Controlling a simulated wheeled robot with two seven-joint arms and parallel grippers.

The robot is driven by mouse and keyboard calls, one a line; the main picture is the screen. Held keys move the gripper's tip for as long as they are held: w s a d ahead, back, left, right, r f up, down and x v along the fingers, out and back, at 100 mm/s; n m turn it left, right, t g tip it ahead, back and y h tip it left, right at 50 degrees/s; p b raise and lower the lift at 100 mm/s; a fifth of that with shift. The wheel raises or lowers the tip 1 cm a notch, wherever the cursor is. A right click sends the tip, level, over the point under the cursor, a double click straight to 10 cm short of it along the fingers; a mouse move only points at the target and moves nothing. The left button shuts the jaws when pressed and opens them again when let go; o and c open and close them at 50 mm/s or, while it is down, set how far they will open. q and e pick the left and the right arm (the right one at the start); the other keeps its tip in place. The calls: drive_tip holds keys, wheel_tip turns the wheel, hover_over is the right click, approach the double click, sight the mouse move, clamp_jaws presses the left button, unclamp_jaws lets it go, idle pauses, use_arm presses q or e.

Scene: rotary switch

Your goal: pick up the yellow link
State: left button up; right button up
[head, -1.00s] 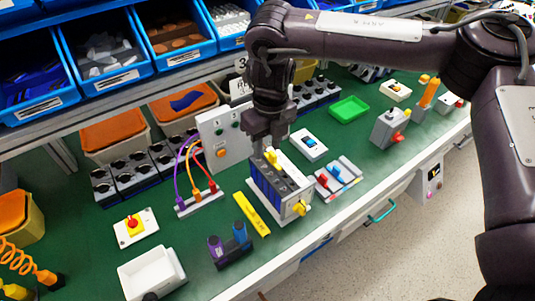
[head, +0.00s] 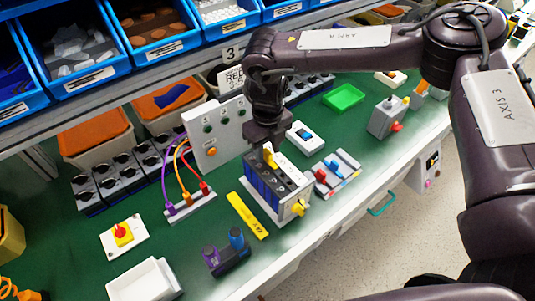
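A small upright yellow piece (head: 269,156) stands on top of a block with dark blue cells and a white side (head: 282,190); it looks like the yellow link. My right gripper (head: 266,146) points down from above, right at this yellow piece. Its fingertips are dark and small, so I cannot tell whether they are open or shut, or whether they touch the piece. A yellow knob (head: 299,208) sits on the block's front end. A flat yellow bar with dark lettering (head: 247,215) lies on the green bench left of the block. My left gripper is out of view.
A grey panel with cables (head: 218,135) stands behind the block. A purple and blue holder (head: 228,254), a red-yellow button (head: 122,233) and a white tray (head: 145,281) are in front and left. A grey plate with coloured sliders (head: 336,172) lies right.

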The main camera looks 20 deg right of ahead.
clamp_jaws()
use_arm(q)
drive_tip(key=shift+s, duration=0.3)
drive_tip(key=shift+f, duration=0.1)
use_arm(e)
drive_tip(key=shift+r, duration=0.1)
wheel_tip(320, 180, up, 9)
drive_tip(key=b, duration=0.2)
wheel_tip(320, 180, up, 10)
drive_tip(key=p, duration=0.2)
hover_over(267, 151)
use_arm(q)
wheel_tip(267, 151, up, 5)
drive_tip(key=p, duration=0.4)
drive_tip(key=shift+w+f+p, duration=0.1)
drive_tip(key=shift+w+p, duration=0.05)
drive_tip(key=shift+p, duration=0.15)
use_arm(e)
wheel_tip(267, 151, up, 4)
drive_tip(key=shift+f, duration=0.1)
